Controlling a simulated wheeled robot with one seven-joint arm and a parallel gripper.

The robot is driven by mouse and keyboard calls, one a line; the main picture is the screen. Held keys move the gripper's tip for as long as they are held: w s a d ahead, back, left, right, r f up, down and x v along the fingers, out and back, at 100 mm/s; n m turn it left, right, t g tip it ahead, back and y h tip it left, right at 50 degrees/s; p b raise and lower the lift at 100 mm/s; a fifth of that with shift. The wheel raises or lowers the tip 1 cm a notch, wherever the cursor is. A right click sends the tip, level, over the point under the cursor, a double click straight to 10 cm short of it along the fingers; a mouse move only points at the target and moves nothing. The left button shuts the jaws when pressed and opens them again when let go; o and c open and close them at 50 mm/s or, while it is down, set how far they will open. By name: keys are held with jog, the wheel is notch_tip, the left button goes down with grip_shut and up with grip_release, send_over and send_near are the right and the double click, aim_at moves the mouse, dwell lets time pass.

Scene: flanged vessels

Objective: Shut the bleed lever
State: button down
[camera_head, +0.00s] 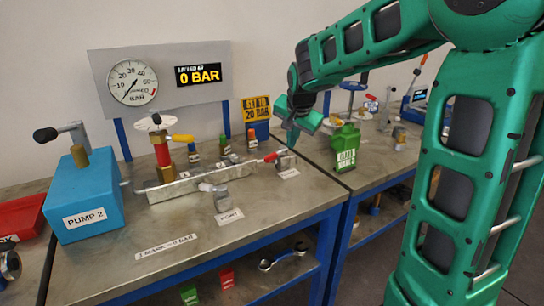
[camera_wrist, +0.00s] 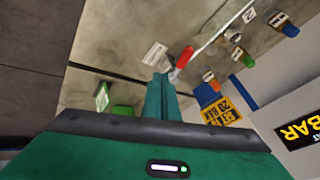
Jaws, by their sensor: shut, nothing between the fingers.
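A red-handled lever (camera_head: 270,157) sits at the right end of the metal manifold, on a small grey valve body (camera_head: 286,158) with a white label in front. I cannot read that label, so I cannot confirm it is the bleed lever. My gripper (camera_head: 292,138) is shut and empty, pointing down just above and behind this valve. In the wrist view the red handle (camera_wrist: 185,57) lies right beside my fingertips (camera_wrist: 162,82); I cannot tell whether they touch. The fingers hide part of the valve.
The manifold (camera_head: 195,184) carries a red pillar valve with a yellow handle (camera_head: 183,138). The blue Pump 2 (camera_head: 88,200) is at left, the gauge panel (camera_head: 190,75) behind.

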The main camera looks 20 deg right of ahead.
aim_at(274, 155)
jog(key=w+a+f, duration=0.1)
jog(key=w+f, duration=0.6)
jog(key=f, duration=0.1)
jog(key=shift+w+a+f, duration=0.15)
jog(key=shift+w+a, duration=0.05)
jog(key=shift+w, duration=0.2)
dwell(0.4)
